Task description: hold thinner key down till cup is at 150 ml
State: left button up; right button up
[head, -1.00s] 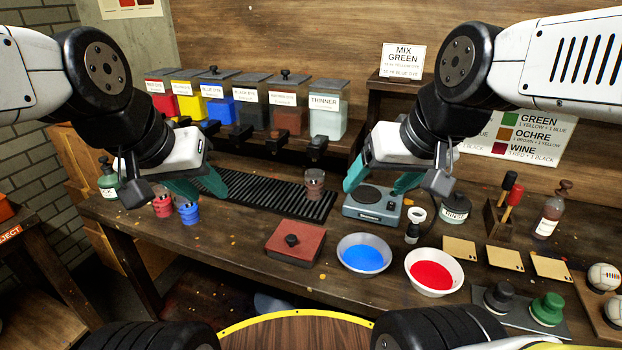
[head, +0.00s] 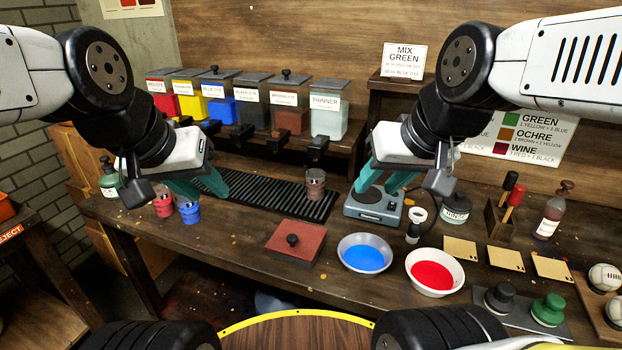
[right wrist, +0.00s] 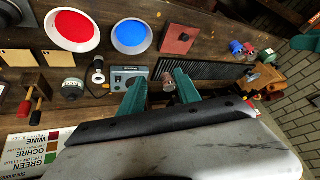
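The pale thinner dispenser (head: 326,118) stands at the right end of the dispenser row, with its dark key (head: 318,145) at the front. The cup (head: 315,183) sits upright on the black slatted tray below; its fill level and marks are too small to read. My right gripper (head: 376,190) is over the grey scale, right of the cup and apart from the key. In the right wrist view its teal fingers (right wrist: 160,84) are spread and empty, with the cup (right wrist: 169,82) beyond them. My left gripper (head: 212,195) is open and empty near the tray's left end.
The grey scale (head: 374,205) is beneath my right gripper. Blue (head: 364,258) and red (head: 433,274) dye bowls and a red-brown lidded block (head: 295,243) are in front. Red and blue small cups (head: 189,213) stand near my left gripper. The tray's middle is clear.

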grip_shut()
dwell(1.4)
